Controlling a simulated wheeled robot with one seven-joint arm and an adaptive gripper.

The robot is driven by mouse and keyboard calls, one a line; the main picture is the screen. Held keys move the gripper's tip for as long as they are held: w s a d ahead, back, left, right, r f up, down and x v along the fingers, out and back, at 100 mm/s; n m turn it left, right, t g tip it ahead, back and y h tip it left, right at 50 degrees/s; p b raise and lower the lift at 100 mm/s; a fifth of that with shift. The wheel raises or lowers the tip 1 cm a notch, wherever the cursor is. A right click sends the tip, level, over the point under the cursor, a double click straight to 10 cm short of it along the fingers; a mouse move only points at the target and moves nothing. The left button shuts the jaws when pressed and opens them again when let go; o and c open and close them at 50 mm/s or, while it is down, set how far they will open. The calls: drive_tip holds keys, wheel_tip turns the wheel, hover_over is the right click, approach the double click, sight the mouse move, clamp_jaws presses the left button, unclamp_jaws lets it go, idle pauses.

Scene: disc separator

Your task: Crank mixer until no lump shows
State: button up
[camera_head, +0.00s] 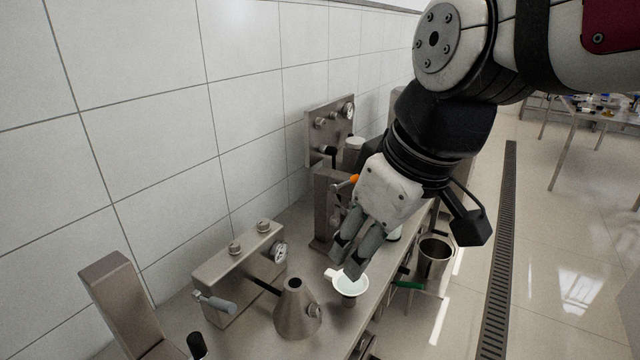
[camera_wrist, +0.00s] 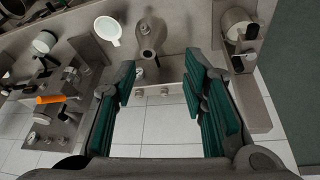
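My gripper (camera_head: 350,262) hangs over the steel bench, fingers pointing down, above and behind a small white cup. In the wrist view the dark green finger pads (camera_wrist: 160,90) are wide apart with nothing between them. An orange handle (camera_head: 354,179) sticks out from a steel stand beside my gripper; it also shows at the left in the wrist view (camera_wrist: 50,99). I cannot tell for certain whether it is the mixer's crank. The white cup (camera_head: 350,287) has a side handle and a pale inside, also seen in the wrist view (camera_wrist: 107,28). No lump can be made out.
A steel cone vessel (camera_head: 297,312) stands left of the cup, beside a block with a gauge (camera_head: 238,275). A steel bucket (camera_head: 435,260) is right of the bench. A tiled wall (camera_head: 150,100) bounds the left. Open floor lies right.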

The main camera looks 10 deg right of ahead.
drive_tip(key=shift+s+d+m, duration=0.25)
drive_tip(key=shift+d+m, duration=0.15)
drive_tip(key=shift+d, duration=0.2)
drive_tip(key=shift+s+d+m, duration=0.25)
drive_tip(key=shift+d+m, duration=0.15)
drive_tip(key=shift+d, duration=0.15)
drive_tip(key=shift+d+t, duration=0.1)
drive_tip(key=shift+t, duration=0.2)
drive_tip(key=s+d+f+m+t+h, duration=0.1)
drive_tip(key=s+d+m+h, duration=0.1)
drive_tip(key=s+d+m, duration=0.3)
drive_tip(key=shift+d+m, duration=0.5)
drive_tip(key=shift+d, duration=0.45)
drive_tip(key=shift+o, duration=0.3)
drive_tip(key=shift+w, duration=0.1)
